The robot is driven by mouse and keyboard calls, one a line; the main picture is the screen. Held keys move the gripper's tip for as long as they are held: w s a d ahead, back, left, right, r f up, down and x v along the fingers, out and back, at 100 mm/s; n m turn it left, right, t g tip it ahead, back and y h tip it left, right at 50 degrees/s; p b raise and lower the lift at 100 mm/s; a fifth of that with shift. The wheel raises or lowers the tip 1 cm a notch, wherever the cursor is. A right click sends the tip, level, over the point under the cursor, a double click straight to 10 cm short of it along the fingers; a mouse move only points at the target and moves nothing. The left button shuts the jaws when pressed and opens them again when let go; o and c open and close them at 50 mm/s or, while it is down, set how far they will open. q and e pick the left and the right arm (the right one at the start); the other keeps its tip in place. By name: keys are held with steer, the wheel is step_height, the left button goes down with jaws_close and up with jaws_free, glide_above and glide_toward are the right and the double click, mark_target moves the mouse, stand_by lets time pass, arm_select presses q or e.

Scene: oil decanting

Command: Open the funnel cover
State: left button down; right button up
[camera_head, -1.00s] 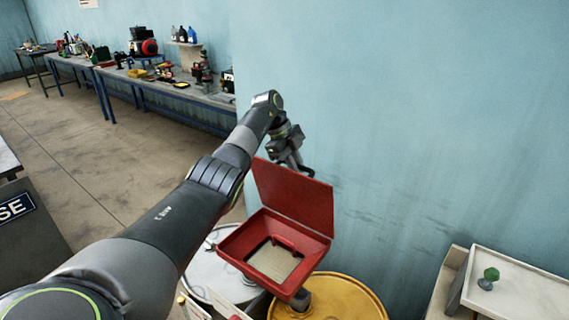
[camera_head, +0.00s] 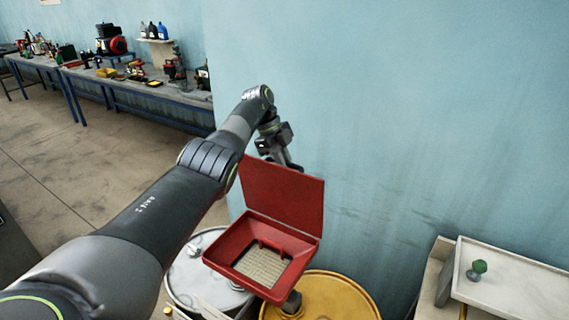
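The red funnel (camera_head: 222,258) sits above the drums, with a pale mesh inside its square opening. Its red cover (camera_head: 283,196) stands upright at the back edge, so the funnel is open. My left arm reaches in from the left. My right gripper is not in view.
A white drum (camera_head: 190,278) and a yellow drum (camera_head: 340,300) stand under the funnel. A blue wall rises close behind. A white tray (camera_head: 520,285) with a green-topped object (camera_head: 478,268) is at the lower right. A long workbench (camera_head: 150,88) stands far left.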

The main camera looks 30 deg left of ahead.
arm_select(q)
steer(key=c, duration=1.4)
jaws_free()
steer(key=shift+f, duration=0.1)
steer(key=shift+c, duration=0.2)
steer(key=shift+a+r+b, duration=0.2)
steer(key=shift+r+b, duration=0.1)
steer(key=shift+r, duration=0.05)
steer(key=b+v, duration=0.1)
steer(key=v, duration=0.2)
steer(key=shift+a+r+b, duration=0.15)
steer(key=shift+r+b, duration=0.15)
steer(key=shift+b, duration=0.1)
steer(key=p+v, duration=0.2)
steer(key=shift+r+p, duration=0.1)
steer(key=shift+p, duration=0.2)
steer(key=shift+a+r+p, duration=0.1)
steer(key=shift+r+p, duration=0.3)
steer(key=shift+p, duration=0.7)
steer(key=shift+a, duration=0.1)
